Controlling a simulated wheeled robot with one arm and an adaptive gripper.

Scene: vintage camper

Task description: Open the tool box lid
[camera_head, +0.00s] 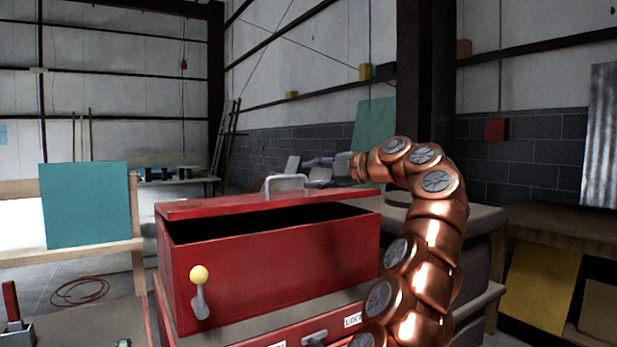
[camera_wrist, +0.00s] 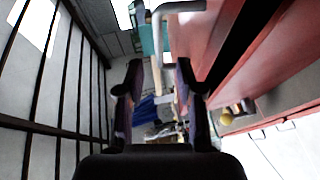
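The red tool box (camera_head: 275,265) stands in front of me in the head view. My gripper (camera_head: 308,173) is behind and just right of the handle. Its two fingers are apart, with nothing between them in the wrist view (camera_wrist: 158,78). I cannot tell whether a finger touches the lid.
A lever with a yellow knob (camera_head: 199,275) sticks out from the box's front. The box rests on a red base with drawers (camera_head: 310,335). A teal panel (camera_head: 85,204) stands at left, and a wooden bench (camera_head: 570,228) is at right. Open floor shows at lower left.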

